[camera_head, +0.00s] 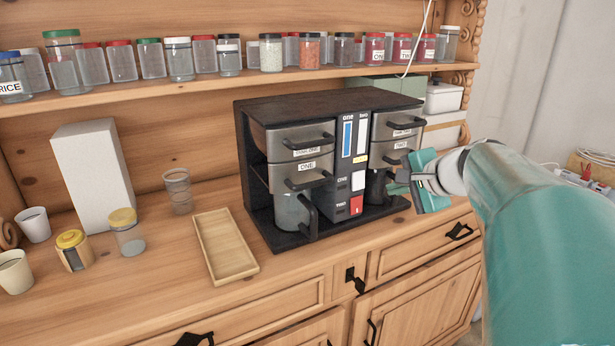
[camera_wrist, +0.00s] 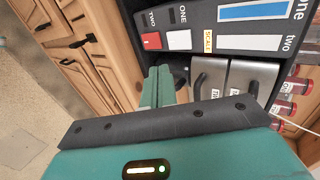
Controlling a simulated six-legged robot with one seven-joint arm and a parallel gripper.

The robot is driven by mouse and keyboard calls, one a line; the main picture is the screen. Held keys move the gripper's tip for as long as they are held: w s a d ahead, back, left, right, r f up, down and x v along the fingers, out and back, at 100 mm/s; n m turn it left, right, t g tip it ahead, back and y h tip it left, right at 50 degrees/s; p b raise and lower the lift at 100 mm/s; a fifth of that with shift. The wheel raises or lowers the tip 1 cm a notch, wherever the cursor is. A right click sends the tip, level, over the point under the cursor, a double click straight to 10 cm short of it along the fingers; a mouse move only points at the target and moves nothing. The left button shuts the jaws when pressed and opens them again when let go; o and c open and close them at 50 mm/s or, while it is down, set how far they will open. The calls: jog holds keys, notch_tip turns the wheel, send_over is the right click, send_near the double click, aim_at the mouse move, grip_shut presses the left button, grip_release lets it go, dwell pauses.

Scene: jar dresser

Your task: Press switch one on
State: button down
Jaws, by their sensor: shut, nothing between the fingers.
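The coffee machine (camera_head: 330,105) is a dark twin unit on the dresser top with a centre panel. On the panel, the white switch (camera_head: 358,180) is beside the label ONE and the red switch (camera_head: 356,205) is beside the label TWO. In the wrist view the white switch (camera_wrist: 179,40) and red switch (camera_wrist: 151,40) both show clearly. My gripper (camera_head: 393,184) is shut and empty, in front of the machine's right side, right of the switches. In the wrist view my fingertips (camera_wrist: 158,70) point at the panel just below the red switch; I cannot tell the gap.
The right drawer handles (camera_head: 401,160) stick out near my gripper. A glass jug (camera_head: 292,212) sits in the left bay. A wooden tray (camera_head: 224,247) lies left of the machine, with jars and cups farther left. Spice jars line the shelf above.

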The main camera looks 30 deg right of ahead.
aim_at(359, 187)
jog(key=shift+w+r+x, duration=0.15)
jog(key=shift+r+x, duration=0.1)
jog(key=shift+x, duration=1.5)
jog(key=shift+w+r+x, duration=0.2)
jog(key=shift+r+x, duration=0.05)
jog(key=shift+x, duration=1.45)
jog(key=shift+w+r+x, duration=0.15)
jog(key=shift+r+x, duration=0.1)
jog(key=shift+x, duration=1.5)
jog(key=shift+w+f, duration=0.15)
jog(key=shift+w, duration=0.1)
